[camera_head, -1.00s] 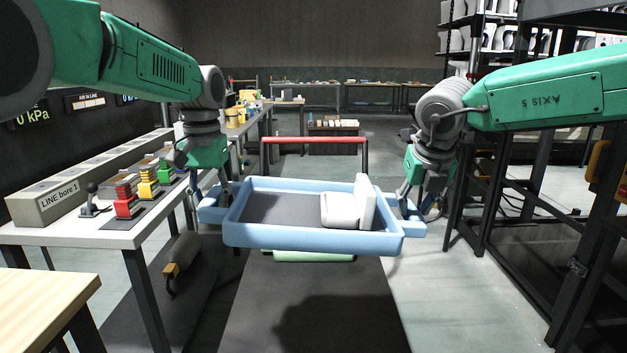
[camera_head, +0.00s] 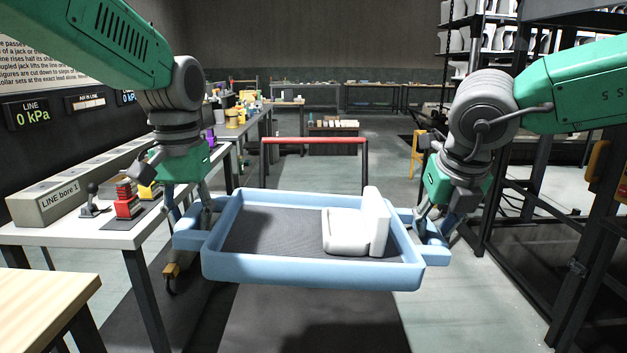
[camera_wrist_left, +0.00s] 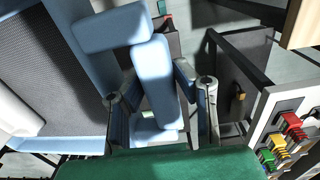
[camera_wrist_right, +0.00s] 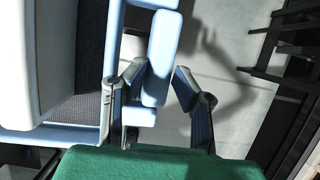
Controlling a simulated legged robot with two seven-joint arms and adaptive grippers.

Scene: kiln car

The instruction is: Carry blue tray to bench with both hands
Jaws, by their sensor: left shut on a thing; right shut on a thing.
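The blue tray (camera_head: 310,276) hangs in the air in front of me in the head view, roughly level, with a dark ribbed floor. A white ceramic piece (camera_head: 345,232) with an upright slab stands in its right half. My left gripper (camera_head: 208,215) is shut on the tray's left handle, which shows between the fingers in the left wrist view (camera_wrist_left: 155,85). A wooden bench top (camera_head: 40,305) is at the near left.
A white table (camera_head: 125,238) with a grey "LINE bore 1" box (camera_head: 70,195) and coloured blocks (camera_head: 127,200) stands left of the tray. A red-topped cart handle (camera_head: 314,140) is behind the tray. A dark rack (camera_head: 560,240) stands right.

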